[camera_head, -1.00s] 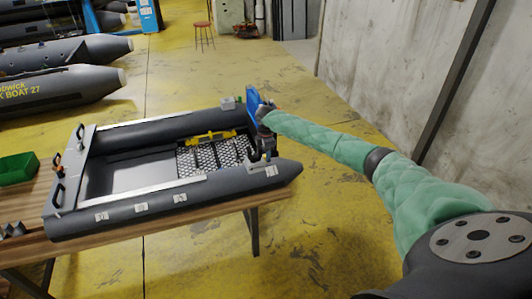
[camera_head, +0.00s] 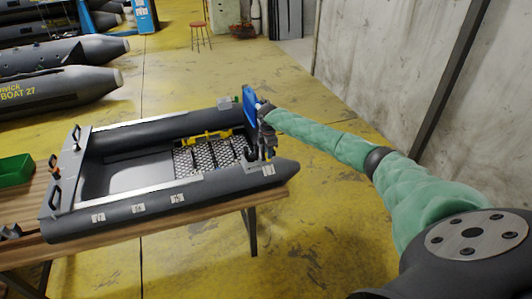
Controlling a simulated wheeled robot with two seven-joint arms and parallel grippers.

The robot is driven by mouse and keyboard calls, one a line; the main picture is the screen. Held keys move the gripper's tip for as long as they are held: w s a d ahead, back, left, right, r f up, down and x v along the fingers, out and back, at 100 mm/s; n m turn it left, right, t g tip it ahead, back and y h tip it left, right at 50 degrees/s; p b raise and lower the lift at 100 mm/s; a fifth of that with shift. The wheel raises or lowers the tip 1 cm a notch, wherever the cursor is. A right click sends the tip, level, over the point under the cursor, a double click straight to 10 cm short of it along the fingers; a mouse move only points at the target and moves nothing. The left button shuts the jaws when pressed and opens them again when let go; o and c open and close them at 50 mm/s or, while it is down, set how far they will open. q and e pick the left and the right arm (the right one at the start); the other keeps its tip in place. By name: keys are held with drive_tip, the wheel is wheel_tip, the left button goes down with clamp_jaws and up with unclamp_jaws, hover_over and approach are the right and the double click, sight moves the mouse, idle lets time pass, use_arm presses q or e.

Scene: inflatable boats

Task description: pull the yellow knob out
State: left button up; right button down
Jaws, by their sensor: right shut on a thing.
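A small grey inflatable boat (camera_head: 130,214) lies on a wooden workbench. My right arm, in a green quilted sleeve, reaches in from the right to the boat's right end. My right gripper (camera_head: 262,140) is there, dark and small, beside an upright blue part (camera_head: 250,103). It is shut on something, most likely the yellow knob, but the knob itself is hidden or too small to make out. A yellow bar (camera_head: 206,139) lies across the inside of the boat, left of the gripper. My left gripper is not in view.
The wooden bench (camera_head: 150,232) carries a green bin (camera_head: 16,170) at the left. Larger grey boats (camera_head: 62,92) lie at the upper left. A red stool (camera_head: 201,36) stands at the back. A concrete wall (camera_head: 390,60) rises on the right. The yellow floor between is clear.

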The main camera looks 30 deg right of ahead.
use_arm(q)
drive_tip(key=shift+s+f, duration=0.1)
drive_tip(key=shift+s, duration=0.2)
use_arm(e)
drive_tip(key=c, duration=1.3)
unclamp_jaws()
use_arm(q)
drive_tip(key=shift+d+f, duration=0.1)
use_arm(e)
drive_tip(key=shift+r, duration=0.15)
drive_tip(key=shift+w+r, duration=0.1)
drive_tip(key=shift+r, duration=0.15)
wheel_tip(320, 180, up, 6)
drive_tip(key=b, duration=0.2)
drive_tip(key=shift+f+b, duration=0.25)
drive_tip(key=shift+b, duration=0.05)
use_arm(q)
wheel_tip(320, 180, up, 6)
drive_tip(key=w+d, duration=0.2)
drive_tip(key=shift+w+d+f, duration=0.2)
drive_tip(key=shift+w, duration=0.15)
use_arm(e)
drive_tip(key=shift+r, duration=0.8)
